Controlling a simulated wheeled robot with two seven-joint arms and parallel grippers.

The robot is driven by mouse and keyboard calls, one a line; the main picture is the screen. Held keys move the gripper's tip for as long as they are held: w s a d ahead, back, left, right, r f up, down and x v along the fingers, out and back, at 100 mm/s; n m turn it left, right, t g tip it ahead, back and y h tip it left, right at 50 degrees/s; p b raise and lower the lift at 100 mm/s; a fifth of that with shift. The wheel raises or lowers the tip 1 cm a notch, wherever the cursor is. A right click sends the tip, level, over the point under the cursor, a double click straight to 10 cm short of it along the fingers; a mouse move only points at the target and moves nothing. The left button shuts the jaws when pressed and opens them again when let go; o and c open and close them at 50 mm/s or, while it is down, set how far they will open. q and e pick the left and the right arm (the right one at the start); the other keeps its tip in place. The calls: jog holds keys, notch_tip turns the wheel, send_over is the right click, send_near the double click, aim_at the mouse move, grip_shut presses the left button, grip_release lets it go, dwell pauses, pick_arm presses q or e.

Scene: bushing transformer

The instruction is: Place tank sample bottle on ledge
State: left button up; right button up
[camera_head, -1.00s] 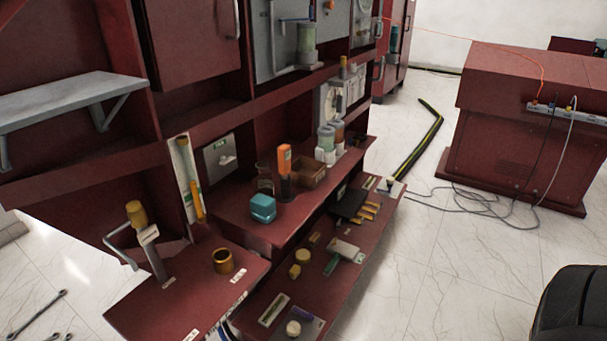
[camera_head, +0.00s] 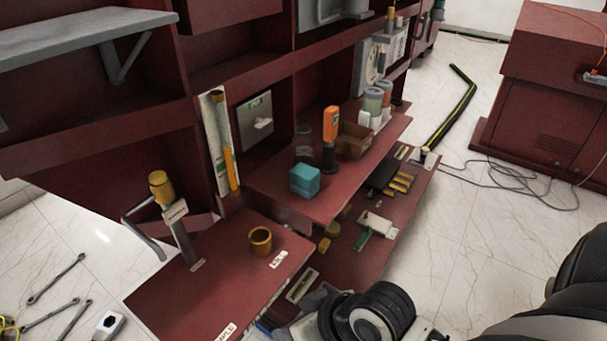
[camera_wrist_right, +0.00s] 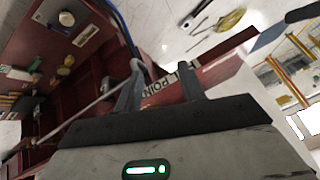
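No bottle is clearly marked as the tank sample bottle. A dark greenish jar (camera_head: 304,142) stands on the middle shelf behind a teal box. Two lidded jars (camera_head: 373,101) stand at that shelf's far end, with small white bottles (camera_head: 364,121) beside them. The labelled red ledge (camera_head: 215,285) at the lower left carries a brass ring and a tap-like fitting. My right arm enters at the bottom right of the head view. In the right wrist view my right gripper (camera_wrist_right: 160,82) has its fingers apart and nothing visible between them; a label shows beyond. My left gripper is out of view.
A teal box (camera_head: 304,180), an orange-topped handheld device (camera_head: 330,135) and a brown open box (camera_head: 354,140) crowd the middle shelf. The lower shelf holds small parts and a black case (camera_head: 384,175). Wrenches (camera_head: 55,280) lie on the floor at left. A grey shelf (camera_head: 80,38) juts out above.

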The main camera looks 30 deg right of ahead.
jog(key=w+a+r+m+t+y, duration=0.2)
jog(key=w+r+m+t+y, duration=0.4)
jog(key=w+r+m+t, duration=0.7)
jog(key=w+d+r+m+h, duration=0.2)
jog(key=d+r+m+h, duration=0.15)
jog(key=r+m, duration=0.2)
jog(key=m+g+h, duration=0.3)
jog(key=m+h, duration=1)
jog(key=m, duration=1)
send_near(305, 131)
jog(key=shift+n, duration=0.25)
jog(key=b+x, duration=0.1)
jog(key=x, duration=0.3)
jog(key=shift+a, duration=0.1)
jog(key=shift+b+x, duration=0.6)
jog(key=shift+x, duration=2.5)
jog(key=shift+s, duration=0.1)
grip_shut()
